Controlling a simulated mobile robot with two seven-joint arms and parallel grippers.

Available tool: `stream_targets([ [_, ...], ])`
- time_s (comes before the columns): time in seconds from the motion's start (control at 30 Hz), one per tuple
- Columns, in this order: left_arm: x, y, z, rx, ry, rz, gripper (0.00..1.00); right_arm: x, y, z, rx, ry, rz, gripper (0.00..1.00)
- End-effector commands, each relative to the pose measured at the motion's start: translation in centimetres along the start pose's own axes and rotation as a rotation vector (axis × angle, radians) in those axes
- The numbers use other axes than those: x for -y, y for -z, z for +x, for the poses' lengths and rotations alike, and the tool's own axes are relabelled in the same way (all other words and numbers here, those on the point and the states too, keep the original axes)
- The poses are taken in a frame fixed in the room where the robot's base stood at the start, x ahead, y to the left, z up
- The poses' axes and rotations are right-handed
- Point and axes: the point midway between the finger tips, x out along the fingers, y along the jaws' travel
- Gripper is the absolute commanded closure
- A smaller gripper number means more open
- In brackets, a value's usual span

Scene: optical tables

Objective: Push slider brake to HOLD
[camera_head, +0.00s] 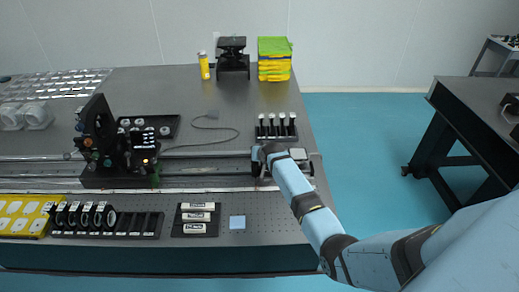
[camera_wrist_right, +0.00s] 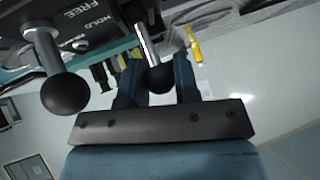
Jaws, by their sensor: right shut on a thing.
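In the right wrist view, a dark panel (camera_wrist_right: 108,40) carries the words FREE and HOLD. A lever with a large black ball knob (camera_wrist_right: 65,93) stands at its left, outside my fingers. A second lever, a bright metal rod with a black ball (camera_wrist_right: 158,79), lies between the two fingers of my right gripper (camera_wrist_right: 158,85), which is shut on it. I cannot tell which label either lever points at. In the head view, my right gripper (camera_head: 266,158) is at the right end of the rail, and my arm hides much of the device (camera_head: 299,156) there. My left gripper is not in view.
The black optical carriage (camera_head: 118,155) sits on the left part of the rail (camera_head: 205,170). A rack of black-handled items (camera_head: 276,128) stands just behind my gripper. The table's right edge is close.

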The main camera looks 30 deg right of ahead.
Motion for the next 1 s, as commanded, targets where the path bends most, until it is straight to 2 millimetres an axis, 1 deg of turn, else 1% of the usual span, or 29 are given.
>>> stream_targets([
  [0.03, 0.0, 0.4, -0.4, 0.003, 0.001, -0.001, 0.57, 0.0, 0.4, 0.0, 0.037, -0.004, 0.009, 0.95],
  [0.2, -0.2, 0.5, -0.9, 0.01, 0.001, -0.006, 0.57, -0.2, 0.4, 0.7, 0.146, -0.011, 0.039, 0.95],
  [0.4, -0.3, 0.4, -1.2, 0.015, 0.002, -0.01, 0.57, -0.3, 0.4, 1.2, 0.233, -0.017, 0.062, 0.95],
  [0.63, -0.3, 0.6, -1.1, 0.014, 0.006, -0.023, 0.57, -0.4, 0.3, 1.5, 0.278, -0.021, 0.074, 0.95],
  [1.0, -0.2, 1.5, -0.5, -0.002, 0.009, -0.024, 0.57, -0.4, 0.2, 1.6, 0.285, -0.021, 0.076, 0.95],
])
